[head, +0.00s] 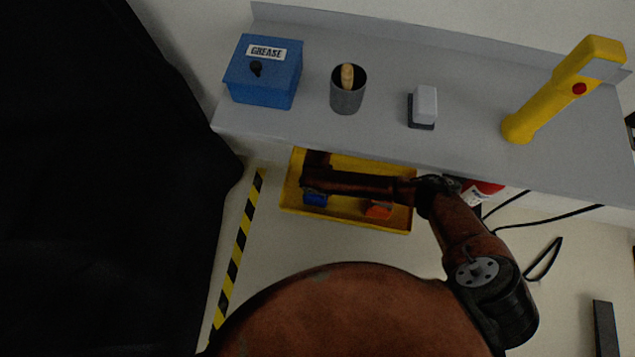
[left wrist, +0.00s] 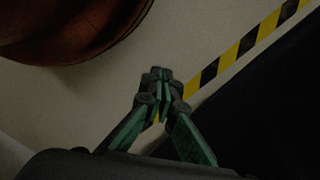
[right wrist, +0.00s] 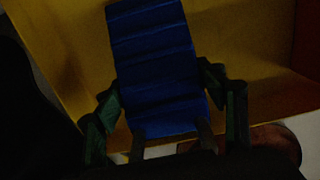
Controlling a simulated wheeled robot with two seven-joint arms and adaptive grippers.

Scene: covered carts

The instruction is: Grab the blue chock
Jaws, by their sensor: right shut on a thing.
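The blue chock (head: 315,198) sits in the yellow tray (head: 345,221) under the shelf, toward its left side. In the right wrist view the chock (right wrist: 155,65) is a ribbed blue block between the fingers of my right gripper (right wrist: 170,105), which is shut on it. In the head view my right arm reaches over the tray and hides the gripper's fingers and part of the chock. My left gripper (left wrist: 160,82) is shut and empty above the floor; it is not seen in the head view.
An orange thing (head: 378,210) lies in the tray's right part. The grey shelf (head: 385,135) overhangs the tray and holds a blue grease box (head: 265,80), a grey cup (head: 347,95) and a yellow lamp (head: 560,90). Black cables (head: 545,262) lie at right. Dark cloth (head: 100,180) fills the left.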

